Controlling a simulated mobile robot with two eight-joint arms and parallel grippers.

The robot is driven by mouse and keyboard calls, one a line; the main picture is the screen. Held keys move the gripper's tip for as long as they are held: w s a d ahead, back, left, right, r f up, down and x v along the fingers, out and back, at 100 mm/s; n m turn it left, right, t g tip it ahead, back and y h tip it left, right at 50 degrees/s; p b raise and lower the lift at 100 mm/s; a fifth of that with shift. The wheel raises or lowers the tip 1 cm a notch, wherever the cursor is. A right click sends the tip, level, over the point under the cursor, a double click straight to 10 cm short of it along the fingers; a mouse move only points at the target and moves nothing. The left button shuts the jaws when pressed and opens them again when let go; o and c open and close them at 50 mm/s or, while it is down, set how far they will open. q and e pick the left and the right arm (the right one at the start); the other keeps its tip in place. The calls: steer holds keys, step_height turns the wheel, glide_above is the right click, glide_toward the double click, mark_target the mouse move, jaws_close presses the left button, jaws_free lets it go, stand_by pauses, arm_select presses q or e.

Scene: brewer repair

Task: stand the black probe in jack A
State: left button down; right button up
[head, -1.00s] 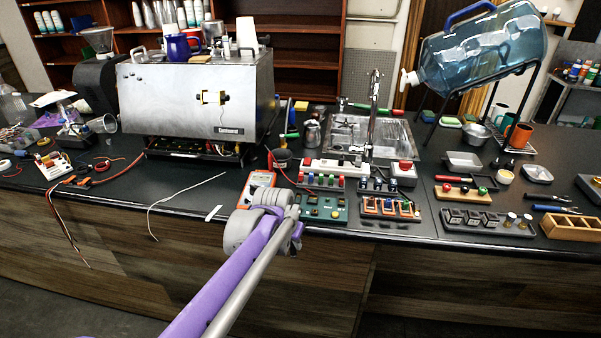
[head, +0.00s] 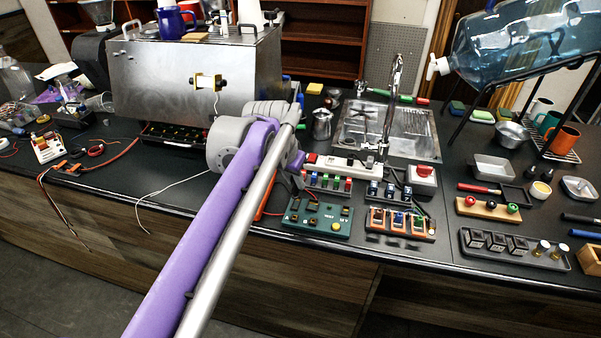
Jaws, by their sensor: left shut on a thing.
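The green test board (head: 318,219) lies near the counter's front edge, with letters by its dark jacks and a yellow button. Jack A (head: 294,204) appears to be at its upper left; the lettering is small. My left gripper (head: 291,184) is just above and left of the board, mostly hidden behind my purple arm. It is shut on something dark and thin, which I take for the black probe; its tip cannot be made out. The orange meter (head: 263,207) is almost wholly covered by my arm. My right gripper is not in view.
A board of coloured pieces (head: 329,183) and a white power strip (head: 345,165) lie behind the green board. An orange board (head: 400,222) is close on its right. The steel brewer (head: 165,85) stands at the back left. A white wire (head: 175,190) crosses the counter.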

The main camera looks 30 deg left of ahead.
mark_target(294, 198)
arm_select(q)
steer(key=shift+s+f+b, duration=0.35)
steer(key=shift+s+f, duration=0.1)
steer(key=shift+f+b, duration=0.3)
steer(key=shift+f, duration=0.05)
step_height(294, 198, down, 3)
steer(key=shift+w+r+b, duration=0.1)
steer(key=shift+r+b, duration=0.1)
steer(key=shift+b, duration=0.9)
steer(key=shift+f+b, duration=0.7)
steer(key=shift+f, duration=0.05)
steer(key=shift+r, duration=0.15)
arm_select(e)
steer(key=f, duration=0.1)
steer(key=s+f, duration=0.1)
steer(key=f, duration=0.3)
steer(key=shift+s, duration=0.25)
arm_select(q)
steer(key=shift+p, duration=0.45)
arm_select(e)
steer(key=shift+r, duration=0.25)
arm_select(q)
steer(key=shift+f, duration=0.75)
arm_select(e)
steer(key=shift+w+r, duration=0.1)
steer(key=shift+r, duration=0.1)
